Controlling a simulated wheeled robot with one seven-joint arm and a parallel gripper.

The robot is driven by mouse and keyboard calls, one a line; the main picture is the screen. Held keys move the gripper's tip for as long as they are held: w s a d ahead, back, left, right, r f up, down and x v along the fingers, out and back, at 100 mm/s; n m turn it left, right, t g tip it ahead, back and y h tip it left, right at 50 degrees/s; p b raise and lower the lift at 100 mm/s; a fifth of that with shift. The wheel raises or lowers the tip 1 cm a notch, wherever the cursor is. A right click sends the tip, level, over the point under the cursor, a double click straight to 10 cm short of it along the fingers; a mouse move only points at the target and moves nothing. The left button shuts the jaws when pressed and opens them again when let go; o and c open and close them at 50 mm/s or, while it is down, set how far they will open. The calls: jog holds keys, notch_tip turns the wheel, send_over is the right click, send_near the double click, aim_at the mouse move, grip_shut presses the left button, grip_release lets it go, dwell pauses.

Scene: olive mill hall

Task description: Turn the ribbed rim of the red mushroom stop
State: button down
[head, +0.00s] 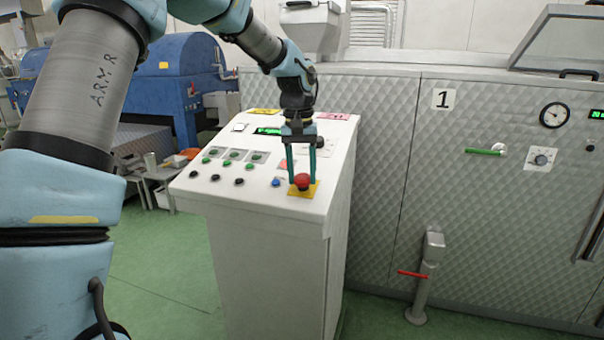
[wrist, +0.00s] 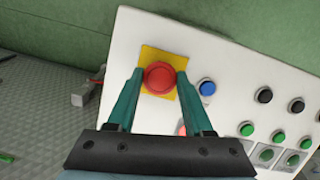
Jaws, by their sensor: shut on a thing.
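The red mushroom stop (head: 302,181) sits on a yellow square plate (head: 311,191) at the front right corner of the white control desk's sloping top. It also shows in the wrist view (wrist: 159,77), with the yellow plate (wrist: 149,54) around it. My gripper (head: 302,180) reaches down from above, one teal finger on each side of the red stop. In the wrist view my gripper (wrist: 159,78) has its fingertips at the left and right of the rim, shut on it. The ribs of the rim are too small to make out.
A blue button (head: 276,182) is close beside the yellow plate. Several black and green buttons fill the left of the control desk (head: 265,205). A quilted metal machine wall (head: 385,150) stands behind, with a red-handled valve (head: 412,274) low down. Green floor lies open at the left.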

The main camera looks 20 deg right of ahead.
aim_at(309, 180)
jog(key=shift+m, duration=0.3)
jog(key=m+y+p, duration=0.1)
jog(key=m, duration=0.2)
jog(key=shift+t, duration=0.4)
jog(key=shift+s+m+t, duration=0.1)
jog(key=shift+m+t, duration=0.4)
jog(key=shift+m, duration=1.6)
jog(key=shift+c, duration=1.5)
grip_release()
jog(key=shift+d+r, duration=0.1)
notch_tip(309, 180, up, 10)
jog(key=s+b, duration=0.1)
jog(key=b, duration=0.1)
jog(key=shift+s+d+r, duration=0.2)
jog(key=shift+d+r, duration=0.05)
jog(key=shift+d, duration=0.15)
